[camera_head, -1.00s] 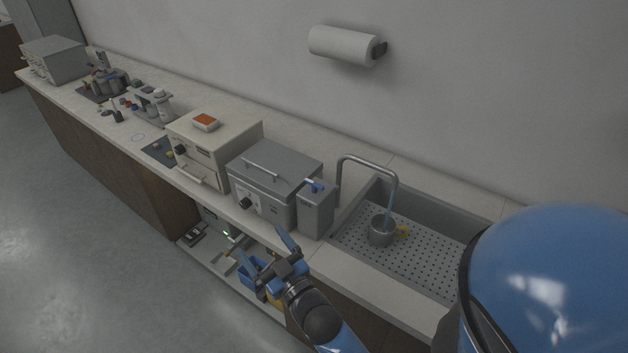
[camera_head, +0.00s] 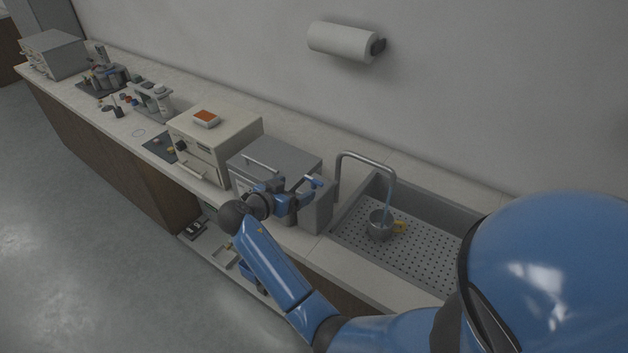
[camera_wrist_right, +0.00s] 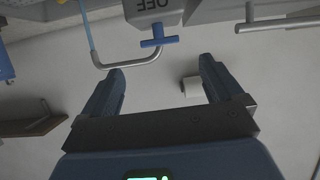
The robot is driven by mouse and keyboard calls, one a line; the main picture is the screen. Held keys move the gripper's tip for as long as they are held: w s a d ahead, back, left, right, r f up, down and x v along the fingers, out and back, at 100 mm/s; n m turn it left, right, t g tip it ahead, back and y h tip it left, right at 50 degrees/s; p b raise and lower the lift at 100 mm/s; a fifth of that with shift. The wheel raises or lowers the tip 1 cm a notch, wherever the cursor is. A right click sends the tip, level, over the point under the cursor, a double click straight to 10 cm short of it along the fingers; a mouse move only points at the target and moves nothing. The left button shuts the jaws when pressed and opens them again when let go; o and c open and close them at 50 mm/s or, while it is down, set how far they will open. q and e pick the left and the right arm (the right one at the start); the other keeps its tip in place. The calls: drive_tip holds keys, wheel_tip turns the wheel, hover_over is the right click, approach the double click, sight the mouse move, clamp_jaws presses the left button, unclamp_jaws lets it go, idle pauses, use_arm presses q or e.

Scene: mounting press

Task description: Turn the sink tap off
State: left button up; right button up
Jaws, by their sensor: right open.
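The sink tap is a bent metal spout (camera_head: 365,156) over the sink, with a blue stream falling into a metal cup (camera_head: 379,226). Its blue T-shaped handle (camera_head: 314,182) sits on a grey box (camera_head: 318,212) left of the sink. In the right wrist view, the handle (camera_wrist_right: 158,38) appears beyond the fingertips, roughly centred between them, beside upside-down "OFF" lettering. My right gripper (camera_head: 296,200) is open and empty, just left of the handle and in front of the box, partly hiding it. I see no contact with the handle. My left gripper is not in view.
The perforated sink (camera_head: 430,250) lies to the right, with a yellow item (camera_head: 401,227) beside the cup. A grey lidded unit (camera_head: 285,158) and a beige unit (camera_head: 215,140) stand left of the box. A paper roll (camera_head: 341,42) hangs on the wall.

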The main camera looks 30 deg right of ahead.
sight(312, 181)
drive_tip(key=p+x, duration=0.3)
drive_tip(key=x, duration=0.6)
drive_tip(key=shift+d+f, duration=0.15)
drive_tip(key=shift+d, duration=0.05)
drive_tip(key=shift+w+d+f, duration=0.3)
drive_tip(key=shift+d+f, duration=0.1)
drive_tip(key=shift+d, duration=0.15)
drive_tip(key=c, duration=1)
drive_tip(key=shift+c, duration=0.2)
